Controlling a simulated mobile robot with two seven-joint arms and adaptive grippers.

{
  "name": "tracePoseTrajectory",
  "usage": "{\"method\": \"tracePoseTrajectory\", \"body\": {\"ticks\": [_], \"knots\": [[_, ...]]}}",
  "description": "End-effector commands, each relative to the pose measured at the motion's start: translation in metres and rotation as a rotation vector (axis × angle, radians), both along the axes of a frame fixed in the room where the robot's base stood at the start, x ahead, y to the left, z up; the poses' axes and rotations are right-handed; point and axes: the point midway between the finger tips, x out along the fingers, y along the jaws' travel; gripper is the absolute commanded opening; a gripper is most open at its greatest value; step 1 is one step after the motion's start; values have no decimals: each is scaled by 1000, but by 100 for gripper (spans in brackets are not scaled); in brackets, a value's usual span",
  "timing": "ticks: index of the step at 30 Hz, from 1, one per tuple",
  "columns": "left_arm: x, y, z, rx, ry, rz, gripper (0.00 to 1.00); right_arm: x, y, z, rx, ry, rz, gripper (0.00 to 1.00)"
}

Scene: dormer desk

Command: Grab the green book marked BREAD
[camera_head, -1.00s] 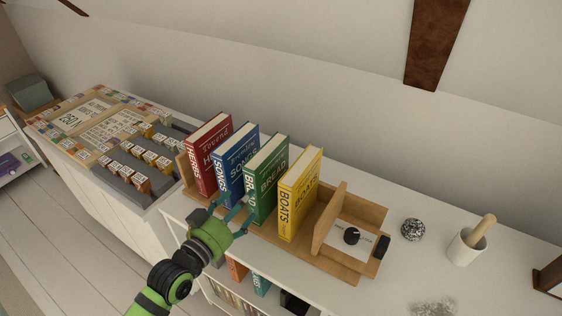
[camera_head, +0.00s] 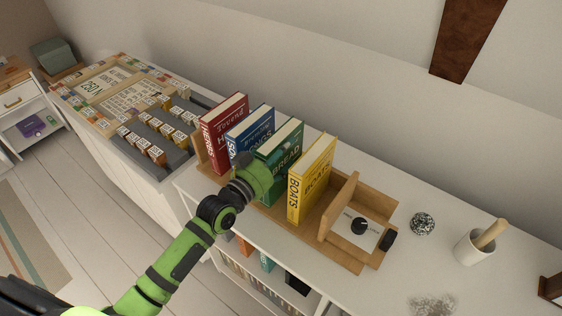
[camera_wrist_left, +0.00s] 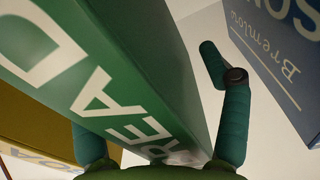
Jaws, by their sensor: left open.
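The green book marked BREAD (camera_head: 284,160) stands upright in a wooden rack between the blue SONGS book (camera_head: 256,124) and the yellow BOATS book (camera_head: 312,180). My left gripper (camera_head: 254,174) is at the lower spine of the green book and hides part of it. In the left wrist view the green book (camera_wrist_left: 140,60) passes between the fingers of my open left gripper (camera_wrist_left: 155,105). One teal finger is in the gap beside the blue book (camera_wrist_left: 285,50); the other is on the yellow book's side, largely hidden. Whether the fingers touch the cover cannot be told. My right gripper is not in view.
A red HERBS book (camera_head: 224,130) stands at the rack's left end. A mortar with pestle (camera_head: 476,248) and a speckled ball (camera_head: 423,223) stand further right.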

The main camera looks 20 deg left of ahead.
Motion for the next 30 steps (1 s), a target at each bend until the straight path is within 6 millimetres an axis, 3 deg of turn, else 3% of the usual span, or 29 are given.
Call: {"method": "tracePoseTrajectory", "body": {"ticks": [4,9,10,21,30], "knots": [[0,0,0,0,0,0,76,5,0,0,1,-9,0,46],[-1,0,0,0,0,0,8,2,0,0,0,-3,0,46],[-1,0,0,0,0,0,0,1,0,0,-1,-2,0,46],[0,0,7,-2,-8,0,0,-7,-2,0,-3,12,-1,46],[0,0,60,-3,-12,0,0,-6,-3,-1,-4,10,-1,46]]}}
